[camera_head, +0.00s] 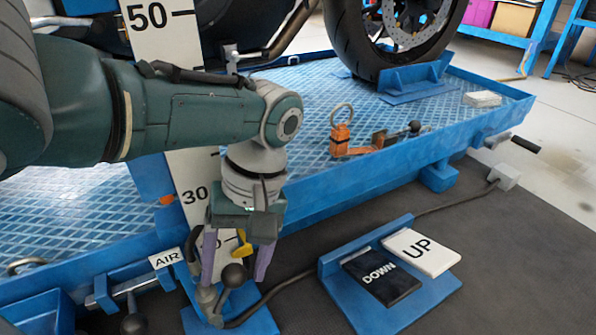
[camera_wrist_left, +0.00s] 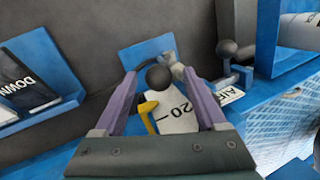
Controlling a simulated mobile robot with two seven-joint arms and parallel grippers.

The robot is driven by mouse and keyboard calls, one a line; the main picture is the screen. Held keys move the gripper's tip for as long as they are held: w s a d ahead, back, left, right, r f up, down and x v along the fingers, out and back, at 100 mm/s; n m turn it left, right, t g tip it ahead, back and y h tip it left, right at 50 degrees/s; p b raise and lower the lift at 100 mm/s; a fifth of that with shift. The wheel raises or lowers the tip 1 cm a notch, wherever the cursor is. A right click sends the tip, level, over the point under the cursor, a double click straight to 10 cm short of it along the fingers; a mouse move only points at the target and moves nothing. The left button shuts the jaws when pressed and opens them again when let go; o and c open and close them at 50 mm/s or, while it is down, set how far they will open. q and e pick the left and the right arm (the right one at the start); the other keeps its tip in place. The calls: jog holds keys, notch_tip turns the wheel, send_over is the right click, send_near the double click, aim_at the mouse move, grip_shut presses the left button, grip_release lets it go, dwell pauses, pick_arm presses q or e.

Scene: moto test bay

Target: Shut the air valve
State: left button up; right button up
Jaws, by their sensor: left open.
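My left gripper (camera_head: 235,282) points down, open, beside the AIR label (camera_head: 167,258). In the left wrist view its purple fingers (camera_wrist_left: 158,75) stand on either side of a dark ball knob (camera_wrist_left: 157,78) on a grey fitting. The knob also shows in the head view (camera_head: 235,276); I cannot tell whether a finger touches it. A yellow lever (camera_head: 242,248), likely the air valve's handle, shows between the fingers. In the left wrist view the lever (camera_wrist_left: 146,106) lies near the left-hand finger, partly hidden. My right gripper is not in view.
A white height scale (camera_head: 193,185) stands right behind my gripper. The blue lift platform (camera_head: 330,205) with a motorcycle wheel (camera_head: 345,35) is behind. A pedal unit marked UP (camera_head: 421,250) and DOWN (camera_head: 381,278) lies on the floor at right. Another dark ball knob (camera_head: 134,324) is at left.

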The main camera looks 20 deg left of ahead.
pick_arm(q)
jog(key=p+v, duration=0.4)
jog(key=v, duration=0.5)
jog(key=shift+r, duration=0.2)
